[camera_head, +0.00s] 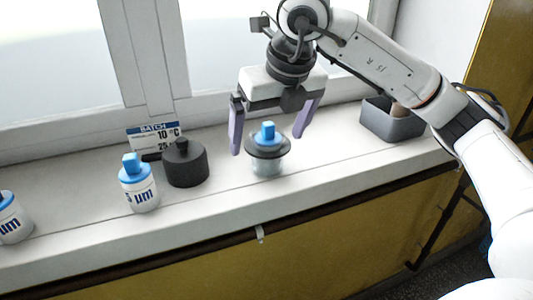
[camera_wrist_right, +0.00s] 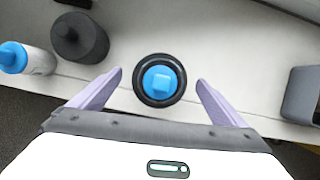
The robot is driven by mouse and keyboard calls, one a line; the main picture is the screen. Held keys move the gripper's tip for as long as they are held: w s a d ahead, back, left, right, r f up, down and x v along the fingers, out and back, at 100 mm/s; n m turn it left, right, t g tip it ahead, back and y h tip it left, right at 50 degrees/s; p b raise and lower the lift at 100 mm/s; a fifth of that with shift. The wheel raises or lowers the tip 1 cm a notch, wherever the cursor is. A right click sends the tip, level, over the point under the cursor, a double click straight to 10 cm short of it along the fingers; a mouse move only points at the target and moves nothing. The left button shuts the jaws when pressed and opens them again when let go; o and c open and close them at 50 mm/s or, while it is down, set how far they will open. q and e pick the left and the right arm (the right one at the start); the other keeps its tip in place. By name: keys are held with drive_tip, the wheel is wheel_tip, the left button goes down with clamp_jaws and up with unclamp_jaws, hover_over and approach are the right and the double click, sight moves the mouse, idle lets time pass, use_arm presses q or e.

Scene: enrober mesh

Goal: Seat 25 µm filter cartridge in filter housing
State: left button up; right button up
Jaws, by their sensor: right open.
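The filter housing (camera_head: 267,167) stands upright on the sill, a clear bowl with a black collar (camera_wrist_right: 138,95). A blue cap (camera_head: 267,131) sticks up from its middle, and it also shows in the wrist view (camera_wrist_right: 161,79); the body below it is hidden, so I cannot read its size. My right gripper (camera_head: 267,145) is open, its purple fingers on either side of the blue cap and apart from it. A white cartridge (camera_head: 140,192) with a blue cap stands further left, its label partly showing "5 µm". Another such cartridge (camera_head: 12,225) is at the left edge, its number hidden. My left gripper is out of view.
A black knobbed lid-like piece (camera_head: 187,167) sits between the labelled cartridge and the housing. A batch card (camera_head: 152,137) reading "10 °C" and "25" stands behind it. A grey bin (camera_head: 392,125) is at right. The window frame bounds the sill behind; the front edge drops off.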

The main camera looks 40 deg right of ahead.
drive_tip(key=x, duration=0.5)
drive_tip(key=shift+w+d+b, duration=0.1)
drive_tip(key=shift+w+b, duration=0.1)
drive_tip(key=shift+b, duration=0.1)
drive_tip(key=shift+c, duration=0.3)
drive_tip(key=c, duration=1.1)
